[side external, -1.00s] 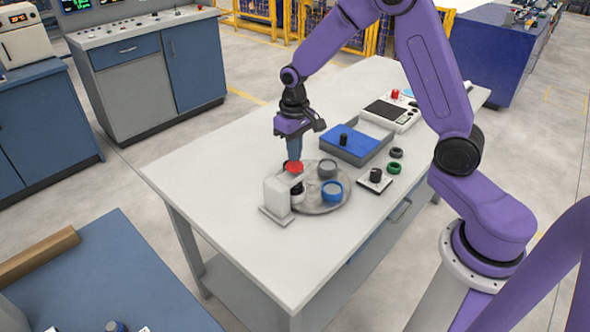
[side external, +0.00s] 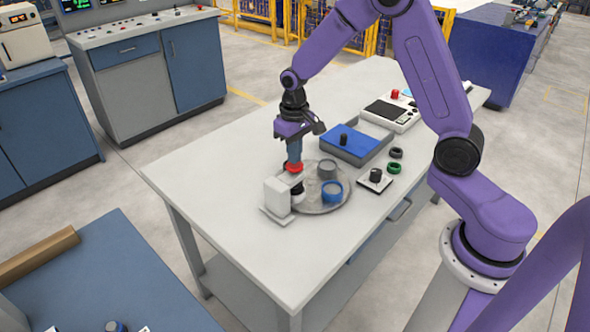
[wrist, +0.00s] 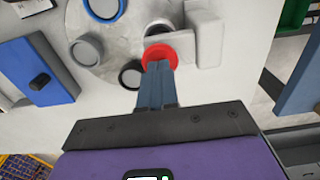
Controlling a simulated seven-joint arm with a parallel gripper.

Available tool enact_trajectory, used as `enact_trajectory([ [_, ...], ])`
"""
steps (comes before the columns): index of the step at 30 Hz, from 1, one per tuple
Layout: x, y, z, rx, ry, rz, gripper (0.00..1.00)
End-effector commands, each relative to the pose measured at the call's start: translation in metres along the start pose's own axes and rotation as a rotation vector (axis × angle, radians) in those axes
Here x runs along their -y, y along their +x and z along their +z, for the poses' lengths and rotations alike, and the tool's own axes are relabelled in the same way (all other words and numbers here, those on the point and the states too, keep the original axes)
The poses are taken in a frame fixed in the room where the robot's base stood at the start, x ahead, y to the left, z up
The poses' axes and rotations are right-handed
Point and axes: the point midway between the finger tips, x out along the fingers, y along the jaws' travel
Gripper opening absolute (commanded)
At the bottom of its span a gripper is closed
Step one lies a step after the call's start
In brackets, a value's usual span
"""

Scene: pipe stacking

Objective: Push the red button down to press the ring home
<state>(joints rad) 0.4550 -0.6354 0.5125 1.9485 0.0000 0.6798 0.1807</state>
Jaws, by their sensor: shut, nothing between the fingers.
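The red button (side external: 294,168) sits on the white press (side external: 274,194), above the round grey plate (side external: 318,208). My gripper (side external: 294,163) is shut and empty, pointing down, with its fingertips at the top of the button; they appear to touch it. In the wrist view the shut fingertips (wrist: 156,66) overlap the near edge of the red button (wrist: 161,54). A white part with a dark ring (side external: 298,188) shows under the press head, partly hidden. A blue ring (side external: 332,190) and a grey ring (side external: 327,168) stand on the plate.
A blue tray (side external: 352,150) with a black knob lies behind the plate. A small white base with a black peg (side external: 375,178), a green ring (side external: 394,168) and a black ring (side external: 396,153) lie to the right. The table's front left is clear.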

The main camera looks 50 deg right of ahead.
Motion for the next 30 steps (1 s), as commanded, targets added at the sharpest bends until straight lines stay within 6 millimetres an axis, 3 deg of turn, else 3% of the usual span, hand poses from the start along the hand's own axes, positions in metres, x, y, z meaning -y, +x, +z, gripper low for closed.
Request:
enact_trajectory([
  [30,0.000,0.018,0.001,0.002,0.000,0.000,0.00],
])
